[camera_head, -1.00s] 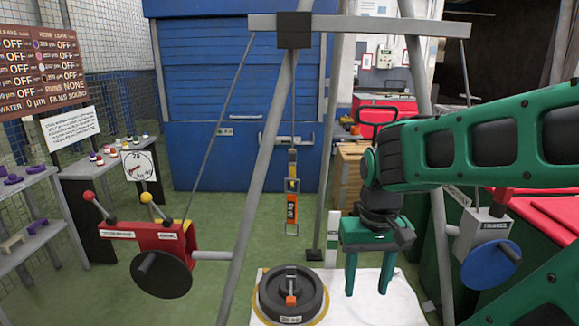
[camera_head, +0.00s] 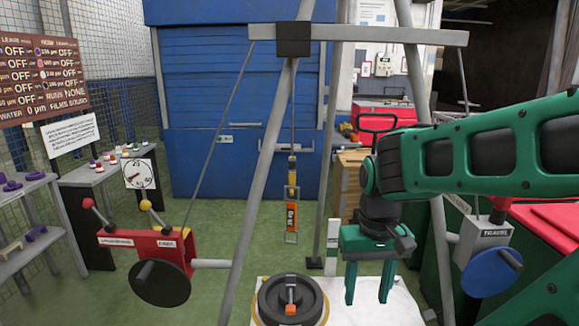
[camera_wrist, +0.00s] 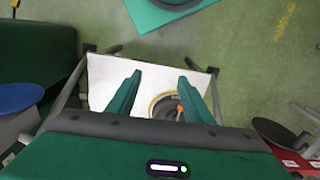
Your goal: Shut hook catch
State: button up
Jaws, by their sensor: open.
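The hanging hook (camera_head: 291,218) is an orange block with a metal frame below it. It hangs on a line from the beam, above the black round weight (camera_head: 291,303). Its catch is too small to tell open from shut. The weight has an orange-marked post on top and also shows in the wrist view (camera_wrist: 166,108). My gripper (camera_head: 368,298) points down, open and empty, to the right of the hook and weight. In the wrist view my gripper (camera_wrist: 160,82) has its fingers apart over the white board (camera_wrist: 105,72). The hook cannot be made out there.
A grey frame with slanted legs and a top beam (camera_head: 370,35) stands around the hook. A red winch box with levers (camera_head: 150,243) is at left. A grey box with a blue disc (camera_head: 491,272) is at right. Green floor lies open behind.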

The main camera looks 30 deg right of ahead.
jog(key=shift+c, duration=0.5)
jog(key=shift+s+d+r, duration=0.15)
jog(key=shift+s+r, duration=0.05)
jog(key=shift+r, duration=0.2)
jog(key=shift+s+d+r, duration=0.15)
jog(key=shift+r, duration=0.2)
jog(key=c, duration=1.1)
jog(key=shift+h, duration=0.5)
jog(key=w+d+r, duration=0.2)
jog(key=w+r, duration=0.1)
jog(key=w+d+r, duration=0.2)
jog(key=w+r, duration=0.1)
jog(key=w+d+r, duration=0.3)
jog(key=w, duration=0.1)
jog(key=shift+r, duration=0.4)
grip_shut()
jog(key=w+d+r+t, duration=0.1)
jog(key=w+r, duration=1.4)
jog(key=w+a+r+t+h, duration=0.1)
jog(key=w+a+r, duration=0.5)
jog(key=w+r, duration=0.1)
jog(key=shift+r+t, duration=0.4)
jog(key=shift+r, duration=0.1)
jog(key=shift+d, duration=0.1)
